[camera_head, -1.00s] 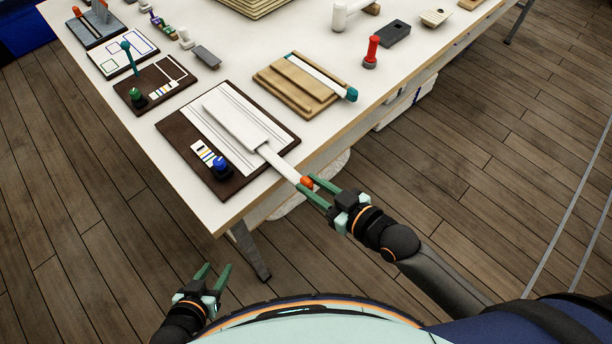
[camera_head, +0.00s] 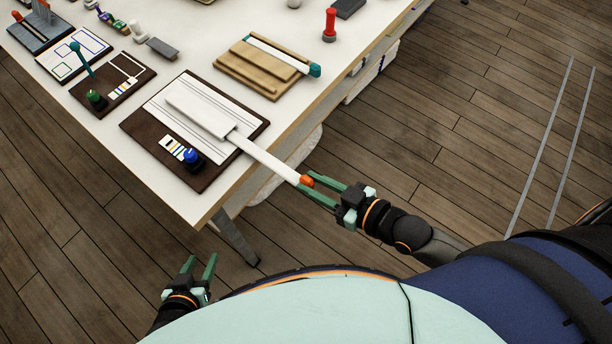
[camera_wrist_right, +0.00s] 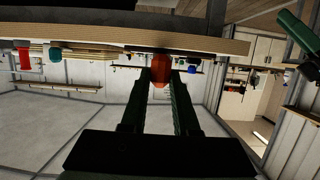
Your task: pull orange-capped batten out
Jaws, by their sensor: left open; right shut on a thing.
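The orange-capped batten is a white strip (camera_head: 265,158) with an orange cap (camera_head: 306,181) at its near end. Its far end lies in a white sleeve (camera_head: 200,108) on a dark brown board (camera_head: 150,135). The batten sticks out past the table edge. My right gripper (camera_head: 328,191) is shut on the batten at its orange cap, beyond the table edge. In the right wrist view the orange cap (camera_wrist_right: 160,68) sits between the fingertips. My left gripper (camera_head: 199,268) is open and empty, low at the left, away from the table.
A blue knob (camera_head: 193,157) stands on the brown board. A wooden block with a teal-capped strip (camera_head: 283,55) lies behind it, and a red-handled tool (camera_head: 330,24) stands to the right. A board with a green knob (camera_head: 95,97) is at left. Floor space (camera_head: 430,120) right of the table is clear.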

